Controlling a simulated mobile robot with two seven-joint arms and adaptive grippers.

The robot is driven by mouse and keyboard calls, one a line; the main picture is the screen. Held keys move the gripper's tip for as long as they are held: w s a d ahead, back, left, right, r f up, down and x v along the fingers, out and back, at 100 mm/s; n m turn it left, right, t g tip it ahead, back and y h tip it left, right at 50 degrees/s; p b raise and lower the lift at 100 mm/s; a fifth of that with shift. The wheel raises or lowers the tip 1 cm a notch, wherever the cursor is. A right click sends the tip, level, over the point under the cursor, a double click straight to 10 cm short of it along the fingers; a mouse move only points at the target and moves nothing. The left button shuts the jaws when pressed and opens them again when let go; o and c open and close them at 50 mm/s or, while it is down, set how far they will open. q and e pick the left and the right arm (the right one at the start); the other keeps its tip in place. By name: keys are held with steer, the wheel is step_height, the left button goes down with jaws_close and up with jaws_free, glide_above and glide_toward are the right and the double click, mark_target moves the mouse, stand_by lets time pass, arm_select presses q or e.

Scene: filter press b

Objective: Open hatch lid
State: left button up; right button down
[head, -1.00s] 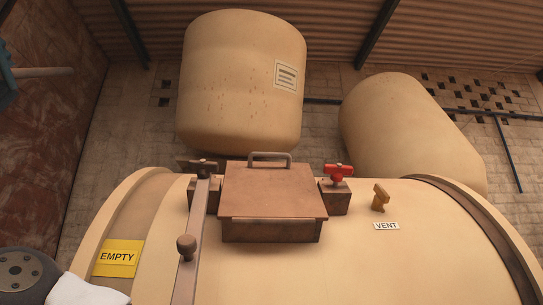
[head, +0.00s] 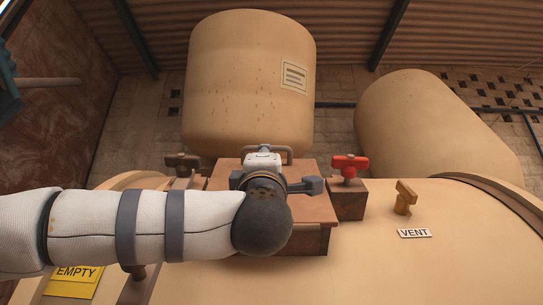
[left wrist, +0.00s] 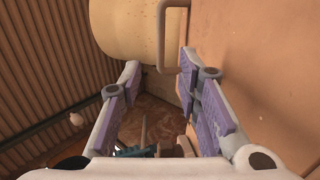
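The hatch lid (head: 310,205) is a square brown plate lying shut on its box on top of the tank. Its grey handle (head: 285,150) stands at the lid's far edge; it also shows in the left wrist view (left wrist: 163,35), just beyond the fingertips. My left gripper (head: 263,160) is over the lid, close to the handle; my arm hides the lid's left and middle parts. My right gripper is not in view.
A red clamp knob (head: 350,165) is right of the lid and a brown knob (head: 182,162) left. A long bar (head: 138,288) at the left is mostly hidden by my arm. A yellow EMPTY sign (head: 75,281), a VENT label (head: 414,233) and a brass valve (head: 404,197) are on the tank.

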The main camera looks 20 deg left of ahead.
arm_select(q)
steer(key=x, duration=1)
steer(key=shift+w+a+r, duration=0.15)
steer(key=shift+w, duration=0.1)
jaws_close()
